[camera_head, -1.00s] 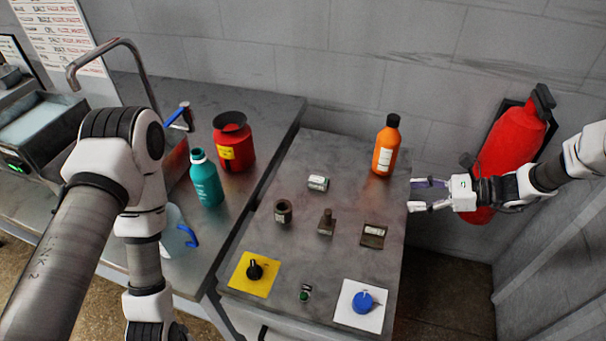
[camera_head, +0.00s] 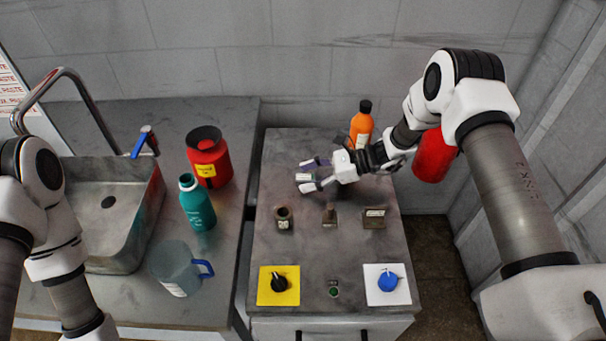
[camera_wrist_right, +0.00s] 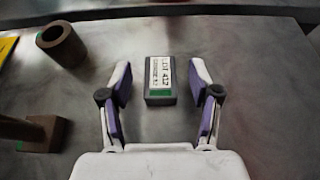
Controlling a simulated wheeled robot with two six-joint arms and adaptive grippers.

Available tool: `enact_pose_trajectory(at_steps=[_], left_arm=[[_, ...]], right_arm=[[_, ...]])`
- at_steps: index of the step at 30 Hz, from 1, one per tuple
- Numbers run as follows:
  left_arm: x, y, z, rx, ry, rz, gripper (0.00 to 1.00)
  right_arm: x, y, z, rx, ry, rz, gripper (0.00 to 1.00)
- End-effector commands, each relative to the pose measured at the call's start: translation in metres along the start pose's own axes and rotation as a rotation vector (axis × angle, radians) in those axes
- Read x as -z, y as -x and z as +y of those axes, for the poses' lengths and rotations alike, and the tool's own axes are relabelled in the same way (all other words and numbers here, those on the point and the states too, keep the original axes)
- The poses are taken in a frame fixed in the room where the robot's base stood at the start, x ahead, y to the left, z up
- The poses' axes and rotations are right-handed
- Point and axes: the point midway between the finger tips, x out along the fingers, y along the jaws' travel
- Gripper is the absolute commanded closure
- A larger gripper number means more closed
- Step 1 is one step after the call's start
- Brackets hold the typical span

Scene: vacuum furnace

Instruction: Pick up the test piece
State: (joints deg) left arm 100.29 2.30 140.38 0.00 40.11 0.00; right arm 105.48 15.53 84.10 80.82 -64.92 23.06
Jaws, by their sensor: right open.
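A small dark grey block with a white printed label and green marks, which looks like the test piece (camera_head: 303,177), lies on the grey bench. In the right wrist view the block (camera_wrist_right: 160,82) sits between the two fingers of my right gripper (camera_wrist_right: 160,70), with a gap on each side. In the head view my right gripper (camera_head: 306,175) reaches in from the right, low over the bench, its open fingers on either side of the block. My left arm shows at the lower left, but its gripper is out of view.
A brown hollow cylinder (camera_head: 284,218), a brown stemmed piece (camera_head: 329,216) and a labelled brown block (camera_head: 375,218) stand nearer on the bench. An orange bottle (camera_head: 361,125) is behind my right arm. Knobs sit on yellow (camera_head: 267,296) and white (camera_head: 401,296) plates in front.

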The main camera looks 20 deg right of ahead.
Motion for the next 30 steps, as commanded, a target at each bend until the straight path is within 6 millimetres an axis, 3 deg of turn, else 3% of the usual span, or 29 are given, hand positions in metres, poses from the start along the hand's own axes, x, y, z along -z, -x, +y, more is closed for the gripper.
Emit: enact_pose_trajectory(at_steps=[6, 11, 12, 23, 26, 30], left_arm=[[0.0, -0.001, 0.0, 0.0, 0.0, -0.001, 0.6], [0.0, -0.001, 0.0, 0.0, 0.0, -0.001, 0.6], [0.0, -0.001, 0.0, 0.0, 0.0, -0.001, 0.6], [0.0, -0.002, 0.0, 0.0, 0.0, 0.0, 0.6], [0.0, -0.005, 0.0, 0.0, 0.0, 0.0, 0.6], [0.0, -0.013, 0.0, 0.0, 0.0, 0.0, 0.6]], right_arm=[[0.001, -0.002, 0.0, 0.001, 0.0, 0.0, 0.38], [0.001, -0.002, 0.0, 0.001, 0.0, 0.0, 0.94], [0.001, -0.002, 0.0, 0.001, 0.0, 0.0, 1.0], [-0.002, -0.001, -0.001, 0.002, 0.001, -0.001, 1.0], [-0.01, 0.003, -0.002, 0.004, 0.002, -0.001, 1.0], [-0.036, 0.014, -0.002, 0.004, 0.004, -0.003, 1.0]])
